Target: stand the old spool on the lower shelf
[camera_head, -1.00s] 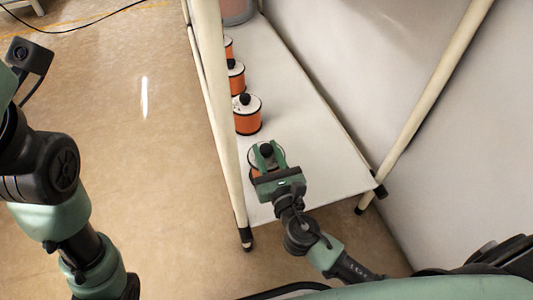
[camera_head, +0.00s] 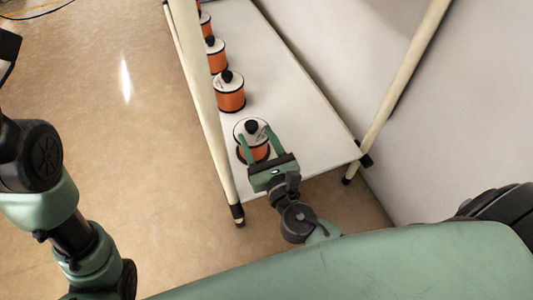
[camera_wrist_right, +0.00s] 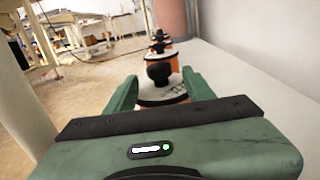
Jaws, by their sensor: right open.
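The nearest spool (camera_head: 252,141) is orange with a white top, dark rims and a black knob. It stands upright on the white lower shelf (camera_head: 300,115), near the front end. My right gripper (camera_head: 255,134) is open, with its green fingers on either side of this spool's near part; the knob is clear of them. In the wrist view the spool (camera_wrist_right: 166,92) shows between and beyond the spread fingers, its lower part hidden by the gripper body. Which spool is the old one cannot be told by looks. My left gripper is out of view.
Several similar spools, the closest being a second spool (camera_head: 230,92), stand in a row behind along the shelf's left side. A cream post (camera_head: 205,110) rises at the left edge, another post (camera_head: 400,85) at the right. The shelf's right half is bare.

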